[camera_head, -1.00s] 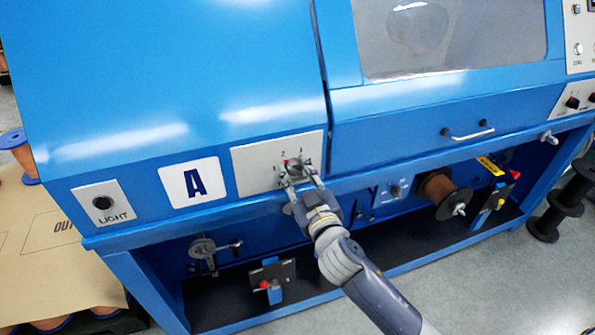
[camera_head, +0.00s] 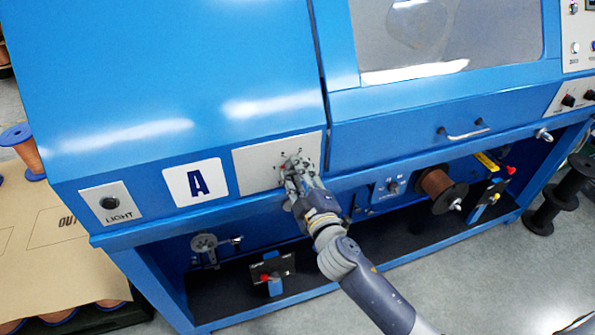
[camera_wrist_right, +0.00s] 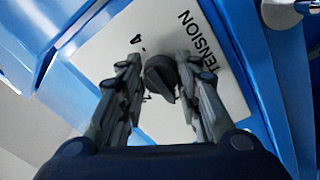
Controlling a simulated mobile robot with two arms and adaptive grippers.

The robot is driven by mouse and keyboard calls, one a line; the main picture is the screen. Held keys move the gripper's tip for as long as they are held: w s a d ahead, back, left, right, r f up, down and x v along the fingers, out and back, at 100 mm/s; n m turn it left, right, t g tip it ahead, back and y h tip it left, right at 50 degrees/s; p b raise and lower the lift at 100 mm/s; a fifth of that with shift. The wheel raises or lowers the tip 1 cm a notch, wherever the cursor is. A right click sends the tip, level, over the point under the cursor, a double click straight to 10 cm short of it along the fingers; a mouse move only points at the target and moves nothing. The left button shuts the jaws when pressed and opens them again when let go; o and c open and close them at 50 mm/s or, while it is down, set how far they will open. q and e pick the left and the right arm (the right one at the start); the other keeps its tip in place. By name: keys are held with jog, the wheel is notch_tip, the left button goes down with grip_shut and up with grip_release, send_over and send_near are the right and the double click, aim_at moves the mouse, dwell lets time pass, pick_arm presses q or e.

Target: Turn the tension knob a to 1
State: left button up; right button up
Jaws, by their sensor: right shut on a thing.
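The black tension knob (camera_wrist_right: 160,74) sits on a light grey panel (camera_head: 250,172) marked TENSION, beside the big letter A (camera_head: 195,183). My right gripper (camera_head: 292,165) reaches up to the panel and hides most of the knob in the head view. In the right wrist view, the two fingers of my right gripper (camera_wrist_right: 159,64) stand on either side of the knob and are shut on it. The knob's narrow end points down in that view. A 4 shows at its upper left; another digit is partly hidden at its lower left. My left gripper is not in view.
The panel is on the front of a blue machine (camera_head: 170,70). A LIGHT switch (camera_head: 108,204) is at the left. Below are a spool (camera_head: 437,186) and a red-knobbed bracket (camera_head: 272,273). A door handle (camera_head: 466,133) is to the right.

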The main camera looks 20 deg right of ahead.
jog(key=shift+f, duration=0.1)
dwell(0.5)
jog(key=o, duration=1)
jog(key=shift+o, duration=0.2)
jog(key=s, duration=1.2)
jog(key=shift+d, duration=0.2)
